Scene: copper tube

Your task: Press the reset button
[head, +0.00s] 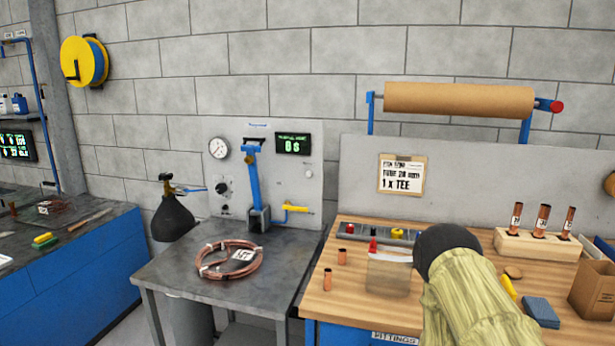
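A grey test panel (298,206) stands at the back of the metal table. A blue lever (254,180) stands mid-panel, with a yellow-handled valve (294,208) lower right. No gripper fingers can be made out.
A coil of copper tube (228,274) lies on the metal table (180,262). A black-topped gas cylinder (173,217) stands behind its left side. The wooden bench (345,300) holds copper fittings and a tube rack (538,247). A ribbed olive sleeve with a black rounded end covers part of the bench.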

